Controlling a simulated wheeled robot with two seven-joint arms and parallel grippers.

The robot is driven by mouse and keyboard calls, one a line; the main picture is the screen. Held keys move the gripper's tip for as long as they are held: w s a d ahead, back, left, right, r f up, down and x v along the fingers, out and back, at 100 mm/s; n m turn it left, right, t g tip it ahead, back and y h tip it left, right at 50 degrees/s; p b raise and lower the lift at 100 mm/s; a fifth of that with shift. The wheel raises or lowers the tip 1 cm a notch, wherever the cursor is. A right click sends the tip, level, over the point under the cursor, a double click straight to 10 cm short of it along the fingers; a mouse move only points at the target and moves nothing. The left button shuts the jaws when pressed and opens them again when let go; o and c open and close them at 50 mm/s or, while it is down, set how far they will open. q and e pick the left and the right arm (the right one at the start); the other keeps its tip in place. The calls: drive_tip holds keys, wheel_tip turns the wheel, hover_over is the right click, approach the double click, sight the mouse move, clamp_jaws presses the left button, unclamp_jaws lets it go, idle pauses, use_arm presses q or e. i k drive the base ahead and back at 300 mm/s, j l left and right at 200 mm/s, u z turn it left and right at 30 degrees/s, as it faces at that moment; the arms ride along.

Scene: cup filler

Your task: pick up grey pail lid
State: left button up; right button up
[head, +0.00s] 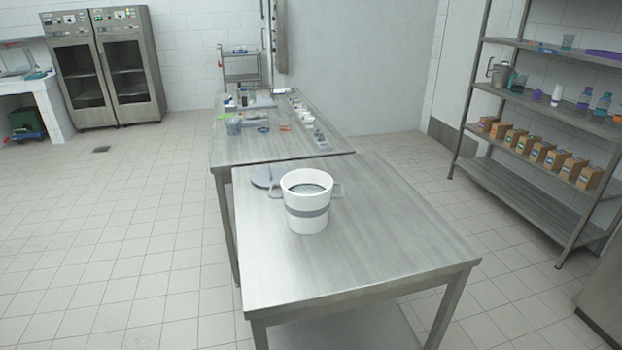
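A grey pail lid (262,178) lies on the near steel table, toward its back left corner. It is just behind and left of a white pail (306,221), which hides part of it. The pail stands upright and open, with a grey band around it and a handle on each side. Something pale shows inside it. Neither of my grippers is in the head view.
The near table (400,250) is otherwise clear. A second steel table (262,150) behind it holds several small items. A shelf rack (545,105) with boxes and bottles stands at the right. Open tiled floor (120,230) lies to the left.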

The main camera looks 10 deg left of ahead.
sight(263, 177)
drive_tip(key=i+j+z, duration=0.1)
drive_tip(key=z, duration=0.3)
drive_tip(key=j+z, duration=0.35)
drive_tip(key=i+j+z, duration=0.1)
drive_tip(key=z, duration=0.3)
drive_tip(key=j+z, duration=0.35)
